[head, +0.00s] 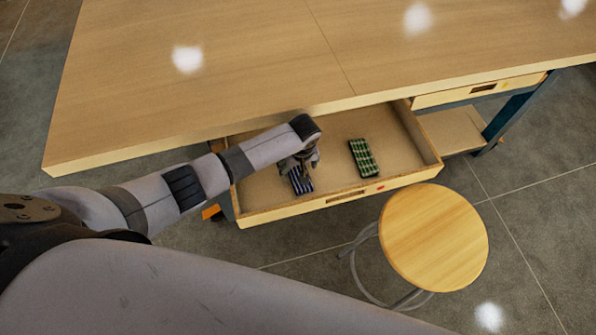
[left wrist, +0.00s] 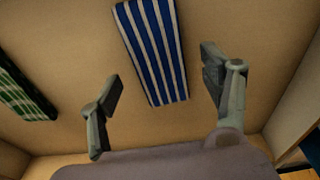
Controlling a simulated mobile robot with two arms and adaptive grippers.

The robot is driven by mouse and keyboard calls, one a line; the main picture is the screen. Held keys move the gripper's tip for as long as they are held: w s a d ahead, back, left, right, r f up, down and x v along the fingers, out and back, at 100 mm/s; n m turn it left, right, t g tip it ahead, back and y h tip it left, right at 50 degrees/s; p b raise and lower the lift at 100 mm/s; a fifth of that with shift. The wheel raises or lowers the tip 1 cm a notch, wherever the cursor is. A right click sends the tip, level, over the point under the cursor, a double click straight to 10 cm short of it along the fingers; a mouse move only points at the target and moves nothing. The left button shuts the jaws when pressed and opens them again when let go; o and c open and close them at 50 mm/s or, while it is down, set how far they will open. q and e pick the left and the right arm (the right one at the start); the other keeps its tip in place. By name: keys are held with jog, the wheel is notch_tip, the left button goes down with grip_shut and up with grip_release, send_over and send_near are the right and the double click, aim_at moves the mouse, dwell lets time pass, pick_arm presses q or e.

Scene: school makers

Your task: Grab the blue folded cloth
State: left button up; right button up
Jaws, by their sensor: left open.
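The blue folded cloth, with white stripes, lies flat on the floor of the open drawer (head: 337,138). In the head view the cloth (head: 302,183) is partly hidden under my left gripper (head: 299,162). In the left wrist view the blue cloth (left wrist: 153,48) is at the top middle, its near end reaching between the fingers. My left gripper (left wrist: 165,95) is open and empty, with its fingers apart on either side of the cloth's near end. I cannot tell how far above the drawer floor the fingers are. My right gripper is not in view.
A green striped folded cloth (head: 363,157) lies in the drawer, right of the blue one. The wooden table top (head: 230,60) overhangs the drawer's back. A round wooden stool (head: 433,238) stands close to the drawer's front right.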

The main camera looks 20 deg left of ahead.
pick_arm(q)
jog(key=shift+w+f, duration=0.15)
jog(key=shift+f, duration=1.05)
jog(key=shift+a, duration=0.1)
jog(key=shift+c, duration=0.4)
jog(key=c, duration=0.9)
jog(key=shift+r, duration=0.1)
